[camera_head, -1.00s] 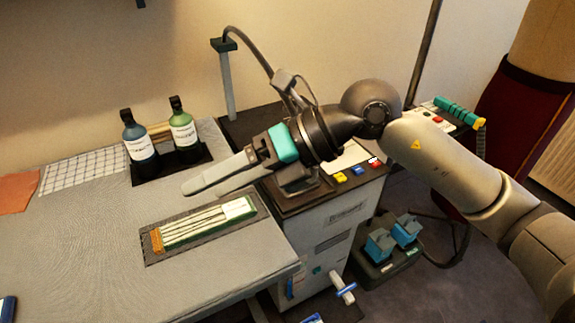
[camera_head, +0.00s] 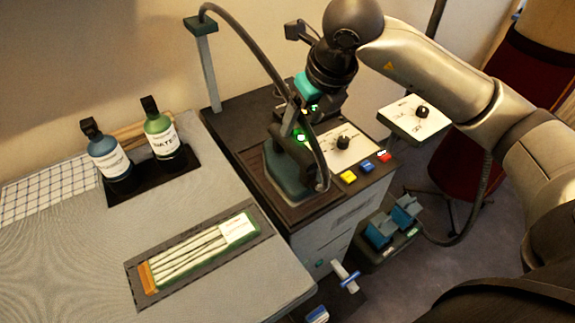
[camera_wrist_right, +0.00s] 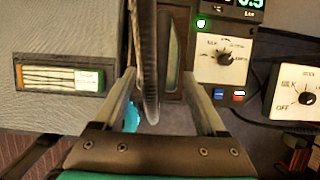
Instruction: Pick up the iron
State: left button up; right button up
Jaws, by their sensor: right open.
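The iron (camera_head: 287,178), with a dark handle and a teal-grey lower body, sits on its rest on top of the dark steam station (camera_head: 240,118). A dark hose arches over and down beside it. My right gripper (camera_head: 303,112) is above and behind the iron, pointing down, its fingers mostly hidden in the head view. In the right wrist view the two fingers (camera_wrist_right: 160,104) are spread apart. The dark hose passes between them in the picture; whether it touches them I cannot tell. The iron is hard to make out there. My left gripper is not in view.
A grey post (camera_head: 208,70) carries the hose. A control panel with a knob (camera_head: 343,143) and coloured buttons is right of the iron.

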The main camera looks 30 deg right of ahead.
aim_at(291, 141)
jog(key=x, duration=0.5)
jog(key=shift+f, duration=0.1)
jog(key=shift+x, duration=0.85)
jog(key=x, duration=0.3)
jog(key=shift+w+f+b, duration=0.2)
jog(key=shift+w+b, duration=0.1)
jog(key=shift+b, duration=0.1)
jog(key=shift+w+f, duration=0.2)
jog(key=shift+f, duration=0.2)
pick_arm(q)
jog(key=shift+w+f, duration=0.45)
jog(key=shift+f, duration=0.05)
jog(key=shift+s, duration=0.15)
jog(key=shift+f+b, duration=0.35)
pick_arm(e)
jog(key=shift+f, duration=0.25)
grip_shut()
